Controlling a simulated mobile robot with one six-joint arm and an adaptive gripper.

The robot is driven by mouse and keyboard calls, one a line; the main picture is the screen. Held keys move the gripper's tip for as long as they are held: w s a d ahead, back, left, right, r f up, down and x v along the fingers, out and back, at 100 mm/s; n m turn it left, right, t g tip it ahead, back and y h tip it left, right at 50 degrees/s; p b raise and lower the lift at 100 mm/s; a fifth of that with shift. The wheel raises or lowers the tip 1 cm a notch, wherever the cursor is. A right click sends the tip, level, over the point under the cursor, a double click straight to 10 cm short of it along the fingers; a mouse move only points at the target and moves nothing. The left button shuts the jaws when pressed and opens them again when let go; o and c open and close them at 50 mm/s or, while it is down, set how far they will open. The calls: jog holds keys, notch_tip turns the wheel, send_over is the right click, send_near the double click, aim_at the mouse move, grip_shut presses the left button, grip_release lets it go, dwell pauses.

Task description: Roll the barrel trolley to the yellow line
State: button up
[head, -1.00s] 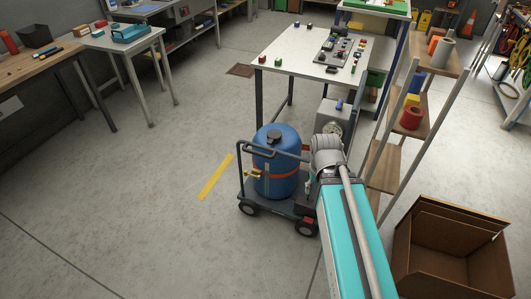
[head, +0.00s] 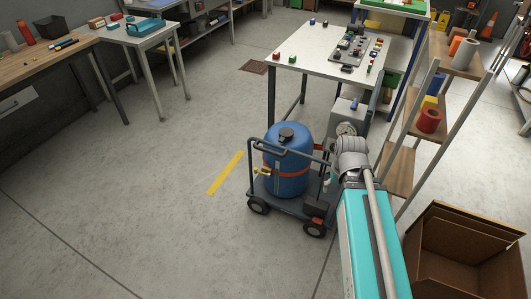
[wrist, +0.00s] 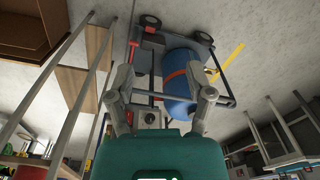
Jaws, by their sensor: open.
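The barrel trolley is a dark wheeled cart (head: 275,198) with a rail handle, carrying a blue barrel (head: 290,172) with an orange band. The yellow line (head: 226,172) is a short strip on the floor to the left of the trolley, with a gap of bare floor between them. In the wrist view, which looks upside down, the barrel (wrist: 180,80), trolley and line (wrist: 228,62) show beyond my gripper (wrist: 163,80). Its two fingers are spread with nothing clearly held; contact with the trolley cannot be told.
A white table (head: 325,50) with small parts stands behind the trolley, with a grey machine with a dial (head: 345,122) beneath. A shelf rack (head: 395,170) and an open cardboard box (head: 462,255) stand to the right. Floor left of the line is clear.

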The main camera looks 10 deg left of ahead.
jog(key=w+a+f+m+t+y+b, duration=0.25)
jog(key=w+a+f+t+b, duration=0.35)
jog(key=w+a+f+b, duration=0.65)
jog(key=w+a+f+m+t+y+b, duration=0.2)
jog(key=w+a+f+t+y+b, duration=0.45)
jog(key=b, duration=1.05)
jog(key=m+t+h+b, duration=0.75)
jog(key=m+b, duration=0.45)
jog(key=b, duration=0.9)
send_near(269, 150)
jog(key=f+v, duration=0.1)
jog(key=v, duration=0.2)
jog(key=shift+a+r+g+h, duration=0.15)
jog(key=shift+a+g+h, duration=0.1)
jog(key=shift+g+h, duration=0.1)
jog(key=shift+w, duration=0.1)
jog(key=w+p, duration=0.1)
jog(key=w, duration=0.3)
jog(key=w+r+p, duration=0.1)
jog(key=w, duration=0.4)
jog(key=w+r+p, duration=0.1)
jog(key=w, duration=0.3)
jog(key=shift+w+a+r, duration=0.15)
jog(key=shift+a+r, duration=0.1)
jog(key=shift+a, duration=0.05)
jog(key=shift+c, duration=0.3)
grip_shut()
